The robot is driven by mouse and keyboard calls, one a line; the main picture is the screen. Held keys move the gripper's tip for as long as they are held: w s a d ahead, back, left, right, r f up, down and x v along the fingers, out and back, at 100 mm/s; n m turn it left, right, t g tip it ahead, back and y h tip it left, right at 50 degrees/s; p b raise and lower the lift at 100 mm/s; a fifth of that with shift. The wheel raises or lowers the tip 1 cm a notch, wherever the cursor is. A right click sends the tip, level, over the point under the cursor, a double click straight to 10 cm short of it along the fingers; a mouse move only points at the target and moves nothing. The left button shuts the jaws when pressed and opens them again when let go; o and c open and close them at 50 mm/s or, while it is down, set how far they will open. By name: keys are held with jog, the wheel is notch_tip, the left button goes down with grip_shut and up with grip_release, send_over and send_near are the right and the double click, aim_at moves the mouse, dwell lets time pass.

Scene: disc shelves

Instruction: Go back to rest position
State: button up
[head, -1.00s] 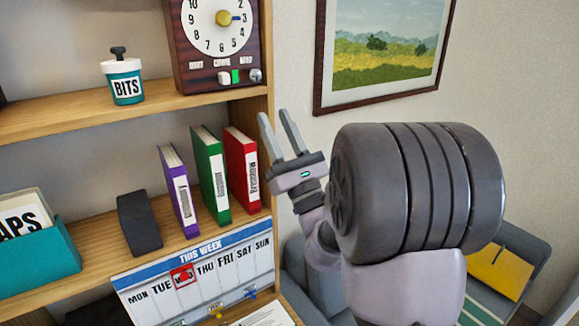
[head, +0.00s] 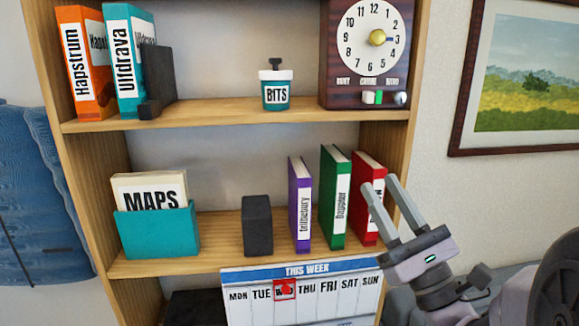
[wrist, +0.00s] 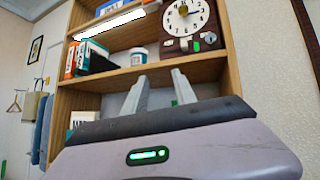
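My gripper (head: 382,205) is at the lower right of the head view, in front of the red book (head: 366,190) at the shelf's right end. Its two fingers are apart and nothing shows between them. In the wrist view my gripper (wrist: 158,85) points up toward the wooden shelf (wrist: 100,78), fingers spread and empty. A green book (head: 334,197) and a purple book (head: 300,200) stand to the left of the red book. The fingers cover part of the red book; I cannot tell how far in front of it they are.
A dark block (head: 257,225) and a teal box (head: 158,235) of maps share the lower shelf. Above are orange (head: 84,62) and teal books (head: 124,62), a BITS jar (head: 275,90) and a clock (head: 366,50). A week calendar (head: 300,292) is below; a picture (head: 520,80) hangs right.

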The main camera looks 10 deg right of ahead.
jog(key=s+a+f+n+g+y, duration=0.2)
jog(key=s+a+f+n+g, duration=0.15)
jog(key=a+n+g, duration=0.35)
jog(key=s+a+f+n+g+y+b, duration=0.1)
jog(key=s+a+f+n+g+y, duration=0.3)
jog(key=a, duration=0.5)
jog(key=s+a+f+n+g+y, duration=0.1)
jog(key=s+a+f+n+g, duration=0.1)
jog(key=s+a+n+g, duration=0.4)
jog(key=s+a+f+n+g+h+b, duration=0.15)
jog(key=s+f+n+g+h, duration=0.4)
jog(key=f, duration=0.75)
jog(key=w+d+f+n+t+h, duration=0.1)
jog(key=d+t+h, duration=0.3)
jog(key=d+h, duration=0.5)
jog(key=shift+d+f+n+b, duration=0.3)
jog(key=shift+d+n, duration=0.45)
jog(key=shift+d, duration=0.35)
jog(key=shift+o, duration=0.2)
